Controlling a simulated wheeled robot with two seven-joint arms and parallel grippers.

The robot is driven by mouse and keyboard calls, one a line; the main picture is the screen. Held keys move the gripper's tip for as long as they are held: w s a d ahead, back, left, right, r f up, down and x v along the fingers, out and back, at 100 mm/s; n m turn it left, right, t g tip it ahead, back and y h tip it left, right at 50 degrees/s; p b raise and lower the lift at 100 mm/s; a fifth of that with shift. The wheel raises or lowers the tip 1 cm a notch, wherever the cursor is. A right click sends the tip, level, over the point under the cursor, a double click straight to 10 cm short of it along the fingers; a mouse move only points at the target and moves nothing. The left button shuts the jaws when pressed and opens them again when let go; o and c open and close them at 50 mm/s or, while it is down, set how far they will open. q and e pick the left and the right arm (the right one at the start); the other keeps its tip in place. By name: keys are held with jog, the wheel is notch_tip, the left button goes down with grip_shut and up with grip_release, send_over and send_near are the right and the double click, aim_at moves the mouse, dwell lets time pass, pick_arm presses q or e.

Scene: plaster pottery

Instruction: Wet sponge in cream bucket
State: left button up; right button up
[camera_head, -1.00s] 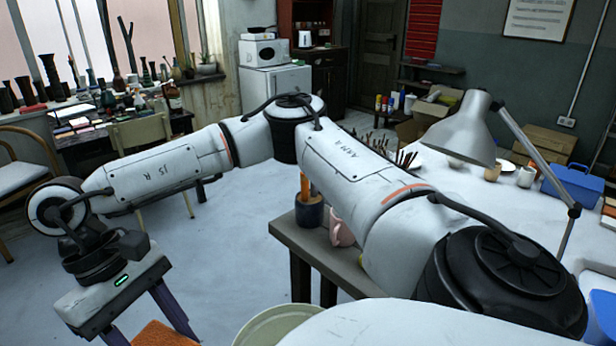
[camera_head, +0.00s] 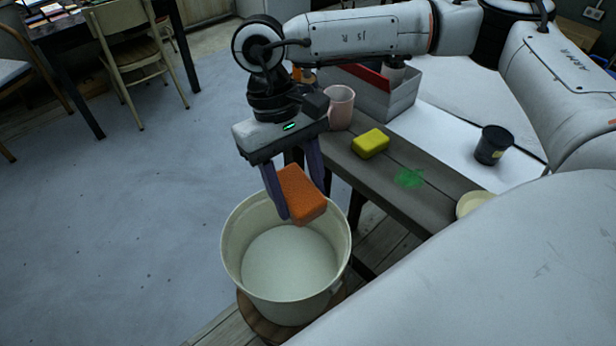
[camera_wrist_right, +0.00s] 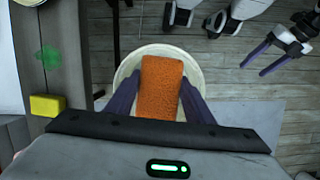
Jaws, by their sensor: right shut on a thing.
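My right gripper (camera_head: 300,205) is shut on an orange sponge (camera_head: 303,196), with one purple finger on each side. The sponge hangs tilted over the far part of the cream bucket (camera_head: 232,262). Its lower end overlaps the bucket opening; I cannot tell how far it is below the rim. The bucket stands upright with a pale, smooth surface inside. In the right wrist view the sponge (camera_wrist_right: 161,88) lies across the bucket's rim (camera_wrist_right: 122,72) from above. My left gripper (camera_wrist_right: 275,55) shows there at upper right, with fingers apart and empty.
A grey bench (camera_head: 425,200) beside the bucket bears a yellow sponge (camera_head: 370,143), a green stain and a pink mug (camera_head: 340,106). A dark cup (camera_head: 492,145) stands on the white table behind. A round wooden stool (camera_head: 262,326) is under the bucket.

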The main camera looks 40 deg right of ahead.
pick_arm(q)
jog(key=w+d+f+h+b, duration=0.1)
jog(key=d+f+b, duration=0.2)
jog(key=f+b, duration=1.4)
jog(key=b, duration=0.8)
jog(key=shift+w+d+f, duration=0.15)
jog(key=shift+w+d, duration=0.05)
pick_arm(e)
jog(key=w+f+t, duration=0.2)
jog(key=f, duration=1.4)
jog(key=w+f+m+t+h, duration=0.1)
jog(key=w+f+t, duration=0.1)
jog(key=f, duration=1.5)
jog(key=shift+d+m, duration=0.15)
jog(key=shift+m, duration=0.15)
